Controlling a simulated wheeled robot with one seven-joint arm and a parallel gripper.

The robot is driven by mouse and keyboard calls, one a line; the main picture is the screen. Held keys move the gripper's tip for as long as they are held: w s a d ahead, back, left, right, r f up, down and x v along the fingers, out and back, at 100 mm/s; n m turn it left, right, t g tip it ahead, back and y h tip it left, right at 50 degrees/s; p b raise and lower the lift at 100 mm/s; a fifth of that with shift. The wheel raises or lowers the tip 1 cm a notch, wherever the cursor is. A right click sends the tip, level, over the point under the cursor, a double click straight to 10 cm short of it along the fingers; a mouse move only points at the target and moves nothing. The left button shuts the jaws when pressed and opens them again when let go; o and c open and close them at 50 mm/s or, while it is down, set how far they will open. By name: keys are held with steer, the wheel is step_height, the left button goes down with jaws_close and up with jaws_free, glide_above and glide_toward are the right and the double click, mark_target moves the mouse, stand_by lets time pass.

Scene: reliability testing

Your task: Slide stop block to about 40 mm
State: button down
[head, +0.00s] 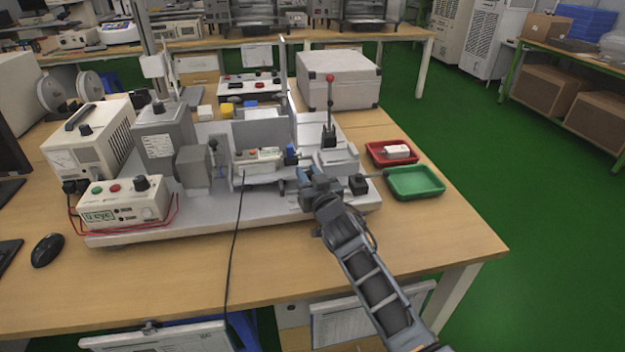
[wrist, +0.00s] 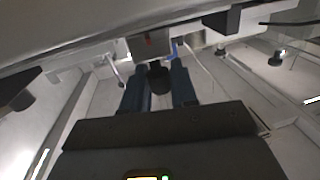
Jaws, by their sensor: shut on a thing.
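My gripper (wrist: 159,92) has its two blue fingers on either side of a dark round knob (wrist: 161,78) in the wrist view, and is shut on it. Just beyond the knob is a grey block with a small red mark, which looks like the stop block (wrist: 143,46). In the head view my gripper (head: 304,177) reaches to the front right part of the test rig (head: 215,215). There the knob and block are hidden or too small to make out. The scale reading cannot be read in either view.
A red-knobbed lever (head: 330,100) stands behind my gripper. A red tray (head: 372,152) with a white part and an empty green tray (head: 415,183) lie to the right. A control box (head: 124,202) sits at left. A black cable (head: 237,235) hangs over the clear front table strip.

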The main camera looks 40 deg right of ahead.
steer(key=shift+w+a, duration=0.15)
steer(key=shift+a, duration=0.1)
steer(key=c, duration=1)
jaws_free()
steer(key=shift+b+v, duration=1.5)
steer(key=shift+v, duration=2.4)
